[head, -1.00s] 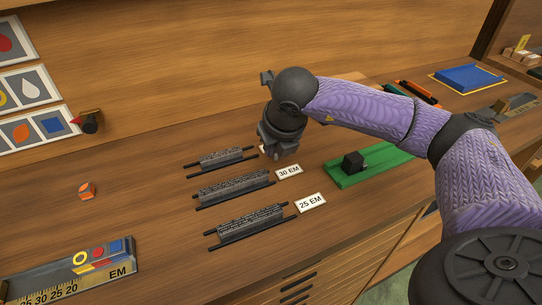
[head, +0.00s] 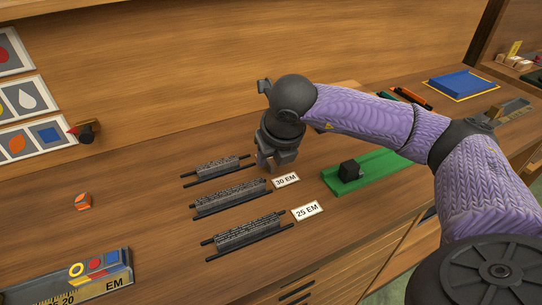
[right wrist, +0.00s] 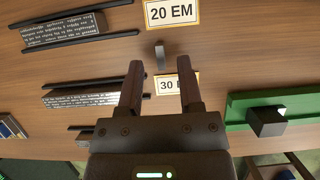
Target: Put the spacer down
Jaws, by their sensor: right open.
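My right gripper (head: 268,166) is over the bench near the type lines and their cards. In the right wrist view its two fingers (right wrist: 160,78) are spread apart with nothing between them. A small grey metal piece, which looks like the spacer (right wrist: 160,57), is just beyond the fingertips, between the 20 EM card (right wrist: 172,12) and the 30 EM card (right wrist: 168,84). I cannot tell whether it rests fully on the wood. In the head view the gripper hides the piece and the 20 EM card. My left gripper is not in view.
Several type lines between dark rails (head: 232,196) lie left of the cards. A green tray (head: 385,166) with a black block (head: 350,171) is to the right. An orange-and-white piece (head: 83,201) and an EM ruler (head: 100,284) are at the left. Bare wood separates them.

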